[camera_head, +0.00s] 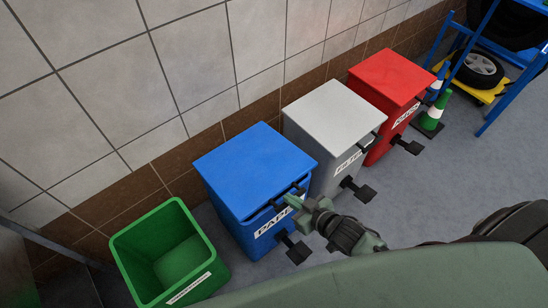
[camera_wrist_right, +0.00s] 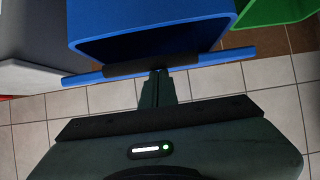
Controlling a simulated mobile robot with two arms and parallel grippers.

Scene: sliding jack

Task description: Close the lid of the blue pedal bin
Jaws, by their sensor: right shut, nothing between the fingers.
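The blue pedal bin (camera_head: 236,232) stands between an open green bin and a grey bin, with a white paper label and a dark pedal (camera_head: 298,249) at its front. Its blue lid (camera_head: 252,162) lies over the top, slightly raised at the front. In the right wrist view the lid is a thin, edge-on blue bar (camera_wrist_right: 88,78) with a dark handle (camera_wrist_right: 135,68), and the bin's open mouth (camera_wrist_right: 150,45) shows beside it. My right gripper (camera_head: 295,202) is shut and empty, its tips (camera_wrist_right: 158,73) at the handle; contact is unclear. My left gripper is not in view.
The green bin (camera_head: 125,262) is open and empty. The grey bin (camera_head: 330,112) and red bin (camera_head: 388,76) have lids down. A tiled wall (camera_head: 130,80) stands behind the bins.

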